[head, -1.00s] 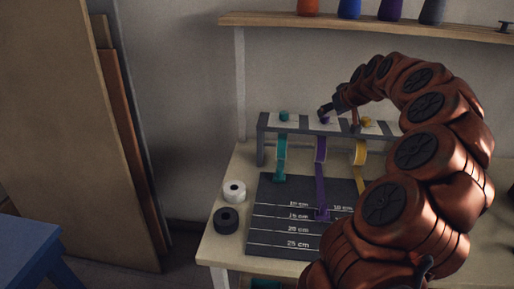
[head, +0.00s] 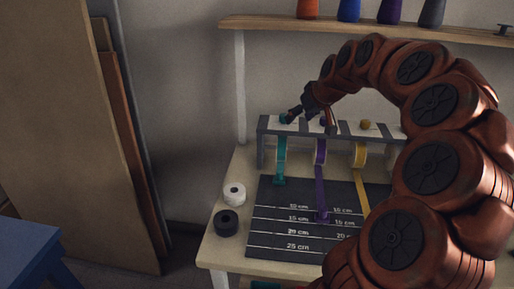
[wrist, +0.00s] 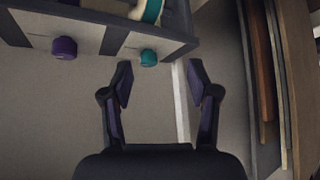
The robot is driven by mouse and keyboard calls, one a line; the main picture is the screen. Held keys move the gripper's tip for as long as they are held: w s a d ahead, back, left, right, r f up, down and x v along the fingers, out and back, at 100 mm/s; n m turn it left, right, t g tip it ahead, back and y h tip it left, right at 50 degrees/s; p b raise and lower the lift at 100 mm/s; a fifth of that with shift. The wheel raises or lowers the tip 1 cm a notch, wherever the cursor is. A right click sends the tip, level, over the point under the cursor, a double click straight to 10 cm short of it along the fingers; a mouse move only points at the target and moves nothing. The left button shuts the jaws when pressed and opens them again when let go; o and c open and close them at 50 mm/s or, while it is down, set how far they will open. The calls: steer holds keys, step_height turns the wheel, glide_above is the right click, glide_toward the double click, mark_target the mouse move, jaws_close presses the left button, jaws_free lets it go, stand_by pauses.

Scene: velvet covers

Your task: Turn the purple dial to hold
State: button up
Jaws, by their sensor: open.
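The purple dial (wrist: 64,48) sits on a pale panel of the rack at the upper left of the wrist view. In the head view it is mostly hidden by my gripper (head: 311,120). The teal dial (wrist: 148,57) shows between and just beyond the fingertips of my gripper (wrist: 160,72) in the wrist view. My gripper is open and empty, nearer the teal dial than the purple one. In the head view one finger overlaps the teal dial (head: 284,119). I cannot make out any hold mark or the dial's setting.
The rack (head: 261,142) carries teal, purple and yellow ribbon rolls above a dark measuring mat (head: 270,222). A yellow dial (head: 365,124) is on the right. White (head: 234,194) and black (head: 226,222) rolls stand at the table's left. A shelf (head: 270,23) with spools runs above.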

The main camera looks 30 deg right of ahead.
steer(key=s+a+n+g+y+p, duration=0.1)
steer(key=s+a, duration=0.2)
steer(key=a, duration=0.6)
steer(key=s+a+f+g, duration=0.1)
steer(key=s+a+g, duration=0.1)
steer(key=a, duration=0.7)
steer(key=shift+s+a+f+n+y+p, duration=0.2)
steer(key=shift+s+f+n+y+p, duration=0.15)
steer(key=shift+s, duration=0.5)
steer(key=s+a+f+g+p, duration=0.1)
steer(key=s+a+f+g, duration=0.1)
steer(key=s, duration=0.7)
steer(key=s+a+f+g+h+p, duration=0.1)
steer(key=s+a+f+g, duration=0.1)
steer(key=s+a, duration=0.3)
steer(key=s+a+f+g+p, duration=0.1)
steer(key=s+a, duration=0.3)
steer(key=s, duration=1)
steer(key=shift+f+g+p, duration=0.35)
steer(key=shift+f+g, duration=0.45)
steer(key=shift+h, duration=0.25)
